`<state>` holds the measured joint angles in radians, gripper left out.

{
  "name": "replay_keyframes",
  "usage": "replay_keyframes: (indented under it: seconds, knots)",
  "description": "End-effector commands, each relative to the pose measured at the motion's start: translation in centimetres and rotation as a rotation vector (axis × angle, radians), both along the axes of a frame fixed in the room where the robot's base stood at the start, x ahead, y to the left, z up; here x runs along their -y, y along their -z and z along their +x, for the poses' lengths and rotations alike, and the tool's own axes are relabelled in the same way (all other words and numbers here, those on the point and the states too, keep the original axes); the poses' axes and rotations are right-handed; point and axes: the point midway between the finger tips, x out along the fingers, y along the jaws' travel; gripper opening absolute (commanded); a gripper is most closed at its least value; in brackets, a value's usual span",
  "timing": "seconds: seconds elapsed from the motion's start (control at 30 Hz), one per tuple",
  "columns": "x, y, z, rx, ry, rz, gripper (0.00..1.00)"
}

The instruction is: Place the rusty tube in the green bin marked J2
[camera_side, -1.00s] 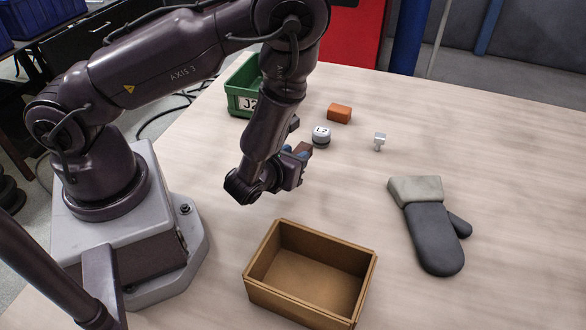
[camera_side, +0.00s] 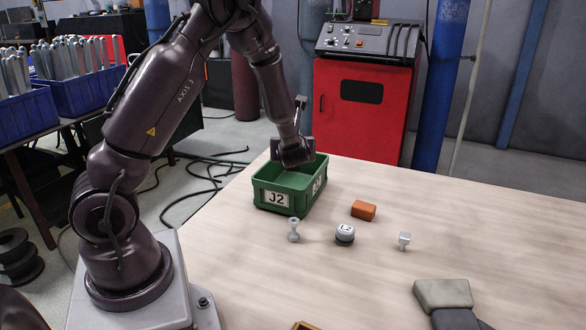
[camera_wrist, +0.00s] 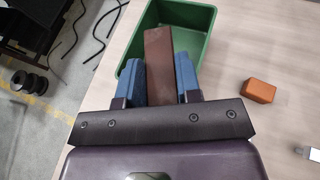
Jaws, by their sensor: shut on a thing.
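My gripper (camera_side: 295,152) is over the back part of the green bin marked J2 (camera_side: 277,199) in the side view. In the wrist view my gripper (camera_wrist: 158,66) has its blue fingers closed on both sides of the rusty tube (camera_wrist: 158,50), a brown square-sided bar. The tube points forward over the opening of the green bin (camera_wrist: 205,68). In the side view the tube and the fingertips are hidden behind the wrist, so its height above the bin floor is hard to tell. The part of the bin floor that shows looks empty.
On the table near the bin are an orange block (camera_side: 363,210), a grey dumbbell-shaped part (camera_side: 293,230), a round labelled weight (camera_side: 345,233) and a small pale metal part (camera_side: 404,240).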

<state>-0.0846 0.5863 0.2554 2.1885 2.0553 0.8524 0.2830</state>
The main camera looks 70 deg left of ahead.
Motion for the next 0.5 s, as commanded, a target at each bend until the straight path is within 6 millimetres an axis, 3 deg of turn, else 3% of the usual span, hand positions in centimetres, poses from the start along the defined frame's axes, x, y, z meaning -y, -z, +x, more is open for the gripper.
replay_keyframes:
  seconds: [0.1,0.23,0.37,0.5]
  knots:
    - [-3.0,-1.7,0.3,0.004,-0.044,0.0,0.06]
    - [-4.1,-2.7,1.7,0.0,-0.015,0.001,0.06]
    - [-3.8,-1.9,1.9,-0.006,0.017,0.0,0.06]
    - [-3.7,0.4,1.9,-0.011,0.026,0.0,0.06]
